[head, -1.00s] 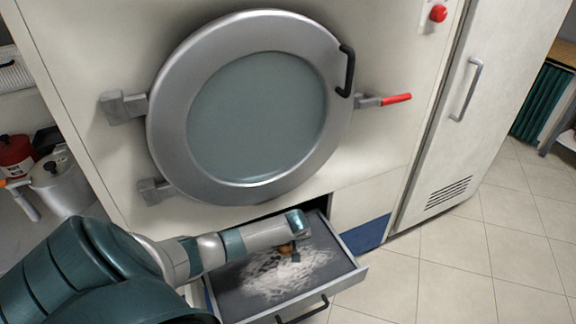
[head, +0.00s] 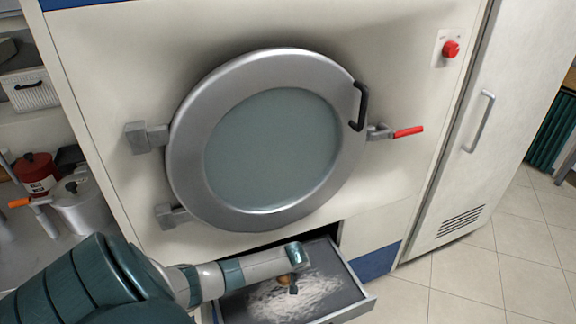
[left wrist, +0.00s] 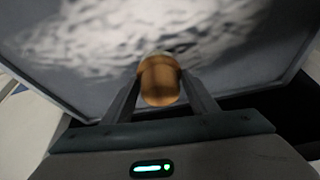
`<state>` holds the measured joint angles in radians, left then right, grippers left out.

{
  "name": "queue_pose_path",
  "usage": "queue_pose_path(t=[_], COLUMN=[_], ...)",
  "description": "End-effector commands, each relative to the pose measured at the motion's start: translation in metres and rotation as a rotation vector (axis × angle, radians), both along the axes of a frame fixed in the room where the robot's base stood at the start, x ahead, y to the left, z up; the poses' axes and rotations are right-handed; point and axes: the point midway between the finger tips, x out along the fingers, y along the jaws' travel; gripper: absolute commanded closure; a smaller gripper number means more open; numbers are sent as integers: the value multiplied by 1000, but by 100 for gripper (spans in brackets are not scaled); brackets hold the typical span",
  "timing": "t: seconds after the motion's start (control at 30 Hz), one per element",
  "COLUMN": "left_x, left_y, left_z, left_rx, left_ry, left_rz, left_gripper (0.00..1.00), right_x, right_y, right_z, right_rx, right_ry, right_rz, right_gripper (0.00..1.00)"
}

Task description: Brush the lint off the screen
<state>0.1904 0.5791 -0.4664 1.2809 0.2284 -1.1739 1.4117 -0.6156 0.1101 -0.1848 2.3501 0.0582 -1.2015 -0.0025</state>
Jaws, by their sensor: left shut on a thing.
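The lint screen (head: 338,278) is a dark flat panel in the pulled-out drawer below the round door. White fluffy lint (head: 305,303) covers much of its middle; it also shows, blurred, in the left wrist view (left wrist: 105,42). My left gripper (head: 293,287) is over the screen. It is shut on the brush, whose brown wooden handle (left wrist: 160,84) sits between the fingers in the left wrist view. The brush's bristles are hidden, so I cannot tell whether they touch the lint. My right gripper is not in view.
The round door (head: 190,160) is closed above the drawer, with a red-tipped lever (head: 408,132) at its right. A red button (head: 451,49) is higher up. A red can (head: 35,172) and a metal pot (head: 82,208) stand at left. Tiled floor (head: 480,275) is clear at right.

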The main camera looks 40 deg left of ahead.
Motion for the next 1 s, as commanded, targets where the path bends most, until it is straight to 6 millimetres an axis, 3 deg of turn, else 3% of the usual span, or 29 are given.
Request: queue_pose_path(t=[0.27,0.7,1.0], left_x=[-3,-28,-34], left_y=[1,11,14], left_z=[-1,3,2], left_rx=[1,0,0], left_ry=[5,4,0], left_rz=[1,2,1], left_gripper=[75,75,75], right_x=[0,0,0], right_y=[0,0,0], right_z=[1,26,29], right_rx=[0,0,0], right_ry=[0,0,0], right_rz=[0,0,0], right_gripper=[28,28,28])
